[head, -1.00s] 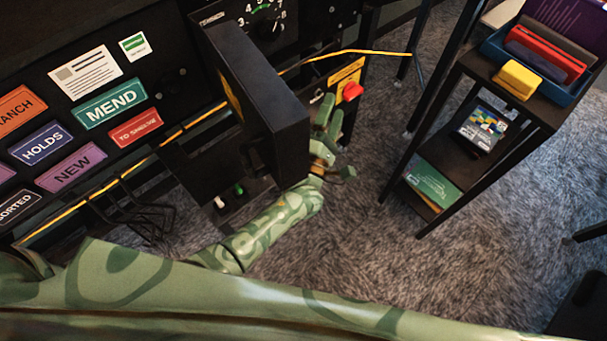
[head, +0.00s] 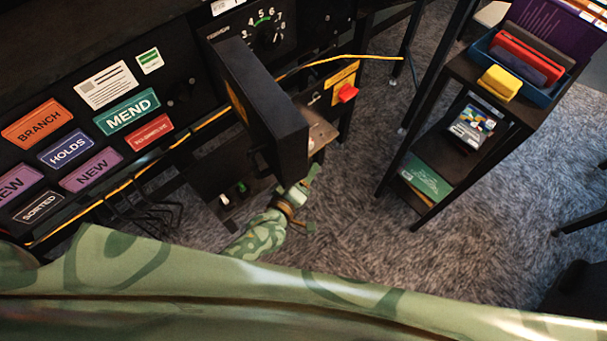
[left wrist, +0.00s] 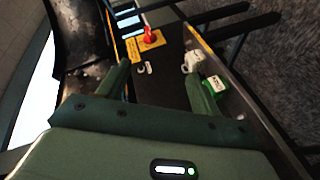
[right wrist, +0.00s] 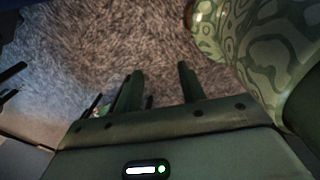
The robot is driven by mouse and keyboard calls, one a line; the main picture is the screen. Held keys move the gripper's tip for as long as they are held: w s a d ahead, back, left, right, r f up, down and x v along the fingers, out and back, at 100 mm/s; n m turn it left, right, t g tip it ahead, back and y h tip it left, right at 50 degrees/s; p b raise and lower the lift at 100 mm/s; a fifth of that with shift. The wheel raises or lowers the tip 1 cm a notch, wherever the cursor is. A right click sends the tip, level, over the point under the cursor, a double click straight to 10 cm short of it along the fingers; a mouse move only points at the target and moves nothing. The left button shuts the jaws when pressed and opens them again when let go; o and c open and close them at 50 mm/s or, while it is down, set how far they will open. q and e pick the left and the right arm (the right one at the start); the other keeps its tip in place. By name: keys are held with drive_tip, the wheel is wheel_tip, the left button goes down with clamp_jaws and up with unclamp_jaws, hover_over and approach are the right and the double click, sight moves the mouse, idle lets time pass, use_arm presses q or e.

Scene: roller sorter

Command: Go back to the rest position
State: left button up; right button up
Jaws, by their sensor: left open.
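My left gripper (head: 312,175) is below the black upright panel (head: 265,110), in front of the sorter. In the left wrist view its two green fingers (left wrist: 160,80) stand apart with nothing held between them. Beyond them are a red button (left wrist: 150,38) and a yellow-edged dark plate. My right gripper does not show in the head view. In the right wrist view its two fingers (right wrist: 158,85) are apart and empty above grey carpet. One of my own green patterned links fills the right side of that view.
The red button (head: 347,93) sits on a yellow plate, with a yellow cable above. A black shelf stand (head: 470,75) with a blue tray (head: 540,94) stands right. Carpet between is clear.

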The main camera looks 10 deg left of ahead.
idle(0.5)
use_arm(q)
drive_tip(key=s+a+f+m+g+y, duration=0.1)
drive_tip(key=s+a+f+m+g, duration=0.35)
drive_tip(key=s+f, duration=0.35)
drive_tip(key=s+a+f+m+g+y, duration=0.1)
drive_tip(key=s+a+f+m+g, duration=0.25)
drive_tip(key=s+f+m, duration=0.4)
drive_tip(key=s+a+f+g+y, duration=0.1)
drive_tip(key=s+a+f+g, duration=0.1)
drive_tip(key=s, duration=0.7)
drive_tip(key=s+a+f+g, duration=0.2)
drive_tip(key=s+a, duration=0.2)
drive_tip(key=s, duration=0.5)
drive_tip(key=s+a+f+g+y, duration=0.1)
drive_tip(key=s+a+f+g, duration=0.1)
drive_tip(key=s, duration=0.7)
drive_tip(key=shift+s+a+f+m+y, duration=0.35)
drive_tip(key=shift+a+f, duration=0.25)
drive_tip(key=shift+a, duration=0.2)
use_arm(e)
drive_tip(key=s+a+f+m, duration=0.1)
drive_tip(key=s+f, duration=0.1)
drive_tip(key=s, duration=0.2)
drive_tip(key=s+a+f+m+g+y, duration=0.1)
drive_tip(key=s+a+f, duration=0.1)
drive_tip(key=s, duration=0.3)
drive_tip(key=shift+s+f, duration=0.15)
drive_tip(key=shift+f, duration=0.25)
